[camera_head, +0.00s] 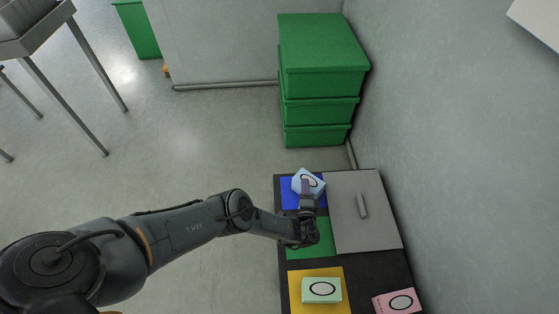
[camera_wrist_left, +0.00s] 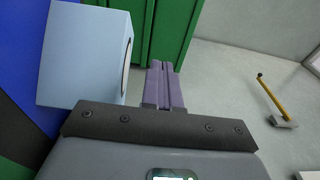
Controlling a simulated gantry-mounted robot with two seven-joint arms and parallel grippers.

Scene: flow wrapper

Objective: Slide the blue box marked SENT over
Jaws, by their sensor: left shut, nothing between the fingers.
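In the left wrist view the box (camera_wrist_left: 84,52) stands just left of my fingers. My left gripper (camera_head: 305,183) is shut and empty, with its fingers at the box in the head view. The closed purple-grey fingers (camera_wrist_left: 163,84) show a narrow gap beside the box in the wrist view; I cannot tell whether they touch. My right gripper is not in view.
A green patch (camera_head: 322,241) lies nearer, then a yellow patch (camera_head: 297,301) with a pale green box (camera_head: 321,290). A pink box (camera_head: 397,302) is at lower right. A grey panel with a handle (camera_head: 361,206) lies right. Stacked green crates (camera_head: 320,84) stand behind.

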